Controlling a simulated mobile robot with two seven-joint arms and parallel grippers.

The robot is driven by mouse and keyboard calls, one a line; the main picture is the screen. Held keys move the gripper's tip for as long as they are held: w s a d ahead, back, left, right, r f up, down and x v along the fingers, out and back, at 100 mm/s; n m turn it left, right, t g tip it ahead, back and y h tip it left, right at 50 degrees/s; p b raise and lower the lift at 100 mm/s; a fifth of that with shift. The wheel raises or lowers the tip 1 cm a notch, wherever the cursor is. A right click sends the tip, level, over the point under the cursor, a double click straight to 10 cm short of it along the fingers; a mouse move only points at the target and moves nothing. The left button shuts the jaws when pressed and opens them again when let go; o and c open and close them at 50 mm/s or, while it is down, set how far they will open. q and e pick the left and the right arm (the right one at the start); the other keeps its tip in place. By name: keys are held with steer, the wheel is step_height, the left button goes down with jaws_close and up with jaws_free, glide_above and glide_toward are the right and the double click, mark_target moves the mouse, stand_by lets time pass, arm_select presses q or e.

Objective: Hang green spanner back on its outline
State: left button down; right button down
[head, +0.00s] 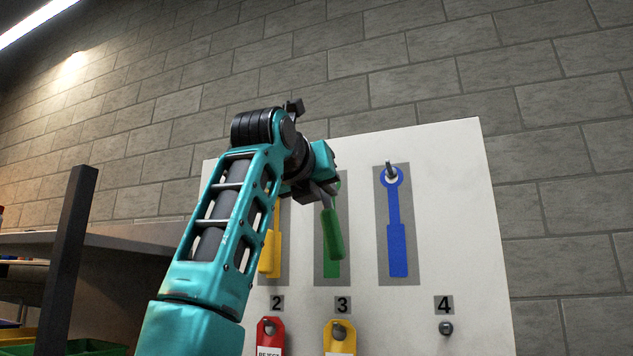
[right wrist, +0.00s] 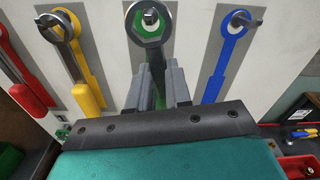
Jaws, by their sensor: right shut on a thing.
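The green spanner (head: 333,235) hangs handle down in front of the grey panel above the label 3. My right gripper (head: 322,192) is shut on it at its upper part; the arm hides some of it in the head view. A peg (right wrist: 150,17) shows within that ring; I cannot tell whether the spanner's ring is around the peg or just in front. Green also shows on the panel behind the gripper. My left gripper is not in view.
On the white board (head: 450,160), a yellow spanner (right wrist: 88,97) and a red one (right wrist: 30,83) hang to the left. A flat blue spanner shape (head: 397,235) with a peg is to the right. Below, tags hang under 2 and 3; the hook (head: 446,328) under 4 is bare.

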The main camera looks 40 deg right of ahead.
steer(key=shift+f+x, duration=0.2)
steer(key=shift+x, duration=1)
steer(key=shift+f+x, duration=0.2)
steer(key=shift+x, duration=1)
steer(key=c, duration=1)
jaws_free()
steer(key=shift+a, duration=0.2)
